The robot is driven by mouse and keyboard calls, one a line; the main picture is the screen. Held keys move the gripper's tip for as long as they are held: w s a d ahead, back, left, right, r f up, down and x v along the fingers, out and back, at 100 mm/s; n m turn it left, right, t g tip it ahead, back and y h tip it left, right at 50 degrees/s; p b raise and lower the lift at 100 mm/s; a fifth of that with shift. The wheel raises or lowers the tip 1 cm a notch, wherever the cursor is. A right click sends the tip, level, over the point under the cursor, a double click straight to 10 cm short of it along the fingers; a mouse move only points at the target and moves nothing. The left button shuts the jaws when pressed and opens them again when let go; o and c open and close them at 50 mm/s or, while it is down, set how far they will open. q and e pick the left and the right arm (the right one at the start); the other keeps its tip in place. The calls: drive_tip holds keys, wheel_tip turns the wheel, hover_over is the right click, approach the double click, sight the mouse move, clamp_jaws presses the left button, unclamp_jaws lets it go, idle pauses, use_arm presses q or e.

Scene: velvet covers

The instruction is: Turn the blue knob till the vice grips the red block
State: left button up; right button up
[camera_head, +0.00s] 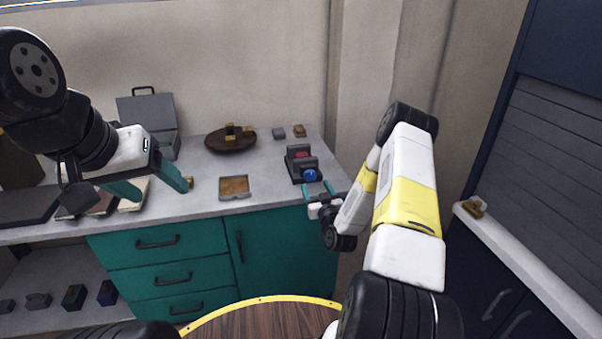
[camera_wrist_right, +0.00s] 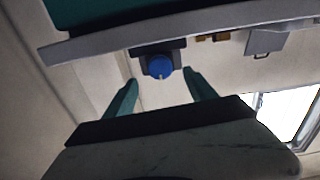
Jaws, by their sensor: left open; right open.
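The dark vice (camera_head: 301,164) stands on the grey counter near its right end. Its blue knob (camera_head: 310,175) faces the front edge, and the red block (camera_head: 301,155) shows between the jaws. I cannot tell if the jaws touch the block. My right gripper (camera_head: 319,189) is open just in front of the knob. In the right wrist view the blue knob (camera_wrist_right: 160,66) lies ahead, between and beyond the teal fingertips of the right gripper (camera_wrist_right: 160,76), with no visible contact. My left gripper (camera_head: 166,186) is open and empty above the left part of the counter.
A square tray (camera_head: 234,194) with a brown inset lies left of the vice. A round wooden board (camera_head: 230,141) with yellowish pieces is behind it. A grey open case (camera_head: 150,115) stands at the back left. Small blocks (camera_head: 279,133) sit behind the vice. A wall rises to the right.

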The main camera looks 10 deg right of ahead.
sight(311, 177)
drive_tip(key=w, duration=0.6)
drive_tip(key=shift+w+a, duration=0.15)
drive_tip(key=shift+w, duration=0.05)
drive_tip(key=shift+c, duration=0.3)
drive_tip(key=c, duration=1.3)
